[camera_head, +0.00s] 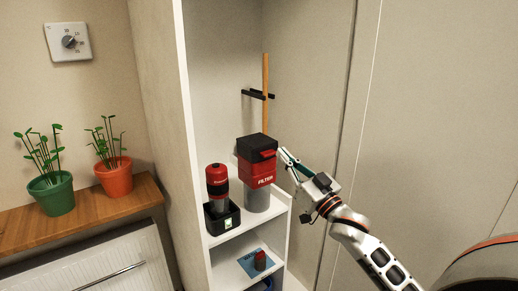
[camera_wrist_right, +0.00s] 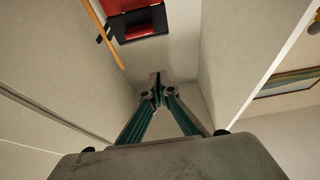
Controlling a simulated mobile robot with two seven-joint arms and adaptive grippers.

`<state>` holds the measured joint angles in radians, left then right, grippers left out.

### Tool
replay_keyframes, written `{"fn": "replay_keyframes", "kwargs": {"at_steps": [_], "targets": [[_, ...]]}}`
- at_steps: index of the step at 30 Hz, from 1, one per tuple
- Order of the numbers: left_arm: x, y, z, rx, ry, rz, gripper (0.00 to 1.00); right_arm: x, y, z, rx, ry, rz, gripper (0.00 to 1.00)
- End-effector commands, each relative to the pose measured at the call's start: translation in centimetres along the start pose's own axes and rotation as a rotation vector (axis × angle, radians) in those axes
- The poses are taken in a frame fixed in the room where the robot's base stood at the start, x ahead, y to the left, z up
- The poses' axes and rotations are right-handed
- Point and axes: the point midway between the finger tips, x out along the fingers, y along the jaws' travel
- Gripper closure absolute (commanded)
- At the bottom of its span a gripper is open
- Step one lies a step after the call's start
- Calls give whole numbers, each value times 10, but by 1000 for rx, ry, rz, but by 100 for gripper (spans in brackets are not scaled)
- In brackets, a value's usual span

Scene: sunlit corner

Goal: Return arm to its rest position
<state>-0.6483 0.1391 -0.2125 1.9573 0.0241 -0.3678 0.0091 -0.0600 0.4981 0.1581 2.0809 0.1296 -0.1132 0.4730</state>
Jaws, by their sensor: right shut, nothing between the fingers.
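My right gripper (camera_head: 284,153) is at the right edge of the filter canister in the head view, its fingers pointing up and left. In the right wrist view its fingertips (camera_wrist_right: 158,82) meet, shut with nothing between them. The red, black and grey filter canister (camera_head: 258,180) stands upright on the shelf. Its red and black part (camera_wrist_right: 140,22) shows at the top of the wrist view, apart from the fingertips. My right arm reaches in from the lower right. My left gripper does not show.
A red and black device (camera_head: 217,184) stands in a black dock on the same white shelf (camera_head: 232,234). A wooden stick (camera_head: 265,100) leans in a black wall holder. Two potted plants stand on a wooden ledge (camera_head: 90,218).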

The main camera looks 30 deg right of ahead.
Motion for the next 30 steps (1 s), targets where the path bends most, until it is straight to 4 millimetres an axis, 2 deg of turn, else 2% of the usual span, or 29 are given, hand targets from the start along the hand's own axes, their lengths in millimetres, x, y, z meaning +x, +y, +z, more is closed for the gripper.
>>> {"fn": "replay_keyframes", "kwargs": {"at_steps": [5,8,11,14,18,21,23,27,30], "targets": [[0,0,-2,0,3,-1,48,-2,0,0,0,0,0,100],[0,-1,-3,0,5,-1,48,-5,-2,9,-1,-16,1,100],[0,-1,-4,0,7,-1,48,-17,-11,39,-7,-74,3,100],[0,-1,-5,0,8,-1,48,-41,-28,88,-21,-171,0,100],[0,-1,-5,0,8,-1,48,-92,-60,165,-51,-336,-14,100],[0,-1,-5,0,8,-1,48,-135,-87,213,-71,-451,-35,100],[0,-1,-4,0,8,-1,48,-163,-105,239,-82,-519,-51,100],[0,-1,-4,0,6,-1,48,-233,-148,290,-107,-672,-99,100],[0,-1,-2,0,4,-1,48,-283,-180,317,-122,-772,-139,100]]}}
